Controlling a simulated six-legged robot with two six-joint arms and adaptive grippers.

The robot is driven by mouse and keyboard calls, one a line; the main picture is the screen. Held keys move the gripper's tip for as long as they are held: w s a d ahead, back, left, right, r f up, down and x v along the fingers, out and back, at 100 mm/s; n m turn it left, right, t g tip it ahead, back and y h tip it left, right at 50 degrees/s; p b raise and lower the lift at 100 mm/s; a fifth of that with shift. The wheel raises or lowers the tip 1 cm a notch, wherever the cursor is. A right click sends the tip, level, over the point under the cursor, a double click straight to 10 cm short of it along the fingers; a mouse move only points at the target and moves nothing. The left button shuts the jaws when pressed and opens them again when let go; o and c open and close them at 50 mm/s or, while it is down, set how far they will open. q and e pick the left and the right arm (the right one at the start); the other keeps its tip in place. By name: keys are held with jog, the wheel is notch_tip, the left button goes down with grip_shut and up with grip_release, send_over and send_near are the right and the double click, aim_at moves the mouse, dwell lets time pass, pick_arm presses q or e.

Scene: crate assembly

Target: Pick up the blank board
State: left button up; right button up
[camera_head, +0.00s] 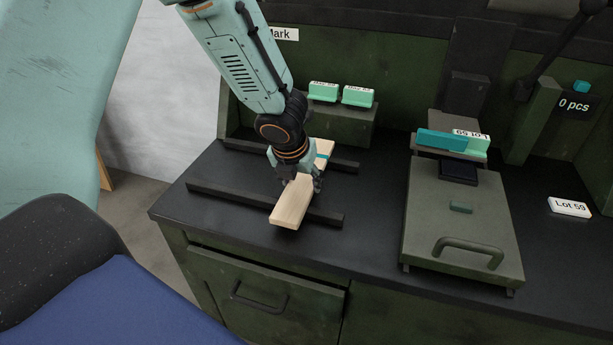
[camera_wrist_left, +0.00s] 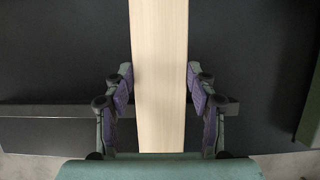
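The blank board (camera_head: 291,204) is a long, pale wooden plank lying across two dark rails on the bench in the head view. It also shows in the left wrist view (camera_wrist_left: 159,60), running between the fingers. My left gripper (camera_head: 302,180) points down over the middle of the board, one finger on each side. In the wrist view the left gripper's (camera_wrist_left: 160,80) fingertips meet both long edges of the board with no visible gap. I cannot tell whether the board is clear of the rails. My right gripper is not in view.
The front rail (camera_head: 225,197) and back rail (camera_head: 344,165) lie on the black benchtop (camera_head: 370,235). Two mint label blocks (camera_head: 357,96) stand on a ledge behind. A green handled panel (camera_head: 460,225) is at right, with a teal block (camera_head: 441,139) above it. A Lot 59 sign (camera_head: 569,207) lies farther right.

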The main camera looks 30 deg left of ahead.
pick_arm(q)
jog(key=c, duration=0.7)
jog(key=shift+r, duration=0.15)
notch_tip(320, 180, up, 10)
jog(key=p, duration=0.8)
